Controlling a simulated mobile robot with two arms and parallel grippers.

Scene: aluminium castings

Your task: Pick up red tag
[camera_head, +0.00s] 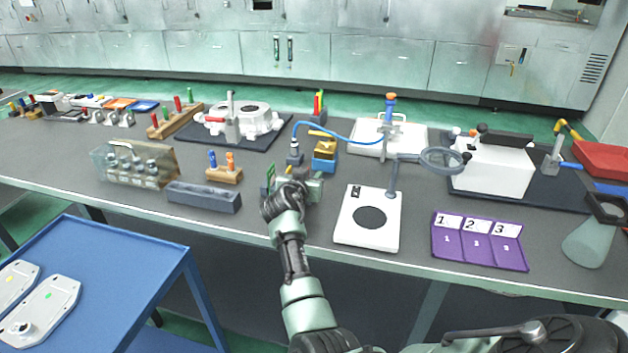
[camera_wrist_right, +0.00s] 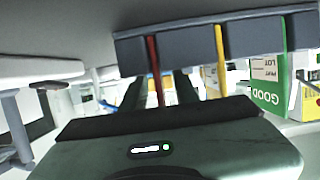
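In the right wrist view, which looks upside down, a thin red tag (camera_wrist_right: 153,68) stands edge-on in a slotted blue-grey rack (camera_wrist_right: 180,45). A yellow tag (camera_wrist_right: 222,62) and a green tag marked GOOD (camera_wrist_right: 268,88) stand beside it in the same rack. My right gripper (camera_wrist_right: 164,84) is open; its two dark fingers point toward the rack, with the red tag showing between them. I cannot tell whether they touch it. In the head view my right gripper (camera_head: 291,190) is over the bench and hides the red tag; a green tag (camera_head: 270,176) shows beside it. My left gripper is not in view.
On the bench, a long grey block (camera_head: 204,197) lies left of my right gripper. A white scale (camera_head: 367,219) stands close on the right, with a purple numbered mat (camera_head: 479,241) beyond. A yellow-topped device (camera_head: 325,155) and blue hose (camera_head: 345,134) are behind.

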